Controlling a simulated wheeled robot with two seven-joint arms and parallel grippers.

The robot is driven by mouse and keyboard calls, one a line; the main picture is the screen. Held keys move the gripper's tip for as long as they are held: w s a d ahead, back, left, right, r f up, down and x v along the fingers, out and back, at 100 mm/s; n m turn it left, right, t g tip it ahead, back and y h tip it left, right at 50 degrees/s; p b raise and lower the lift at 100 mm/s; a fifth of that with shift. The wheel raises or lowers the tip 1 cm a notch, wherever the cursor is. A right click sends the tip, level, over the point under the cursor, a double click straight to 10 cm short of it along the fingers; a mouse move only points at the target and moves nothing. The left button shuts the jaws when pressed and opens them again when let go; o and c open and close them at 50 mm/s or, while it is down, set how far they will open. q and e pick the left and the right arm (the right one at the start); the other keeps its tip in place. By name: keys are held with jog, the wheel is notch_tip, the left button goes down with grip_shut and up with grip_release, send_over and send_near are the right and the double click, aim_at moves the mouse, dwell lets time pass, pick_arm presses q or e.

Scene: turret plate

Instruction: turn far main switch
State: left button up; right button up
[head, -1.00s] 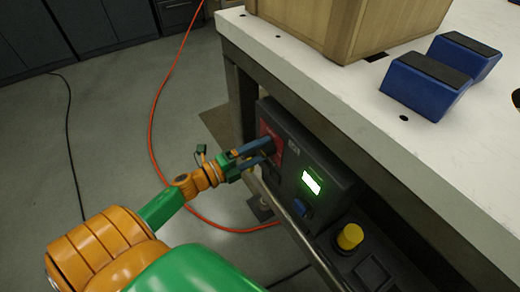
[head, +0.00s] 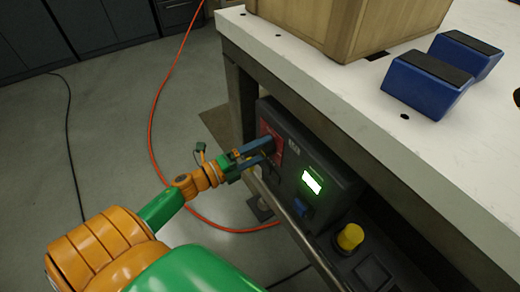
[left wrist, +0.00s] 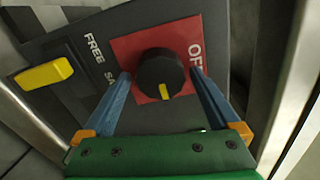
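The switch is a round black knob (left wrist: 160,75) with a yellow pointer mark, on a red square plate (left wrist: 122,47) on a dark panel. The mark points toward the bottom of the left wrist view, toward my gripper. My left gripper (left wrist: 160,76) is open, with one blue finger on each side of the knob and a narrow gap seeming to show on both sides. In the head view, my left gripper (head: 269,150) reaches the red plate (head: 275,145) and hides most of the knob. My right gripper is not in view.
A yellow handle (left wrist: 44,74) sits on the panel near the word "FREE". A lit green display (head: 312,182) and a yellow button (head: 349,237) lie nearer. A metal rail (head: 297,232) runs along the panel front. The white tabletop (head: 330,95) overhangs it. An orange cable (head: 152,125) crosses the floor.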

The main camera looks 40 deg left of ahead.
pick_arm(q)
jog(key=v, duration=0.7)
jog(key=shift+s, duration=0.1)
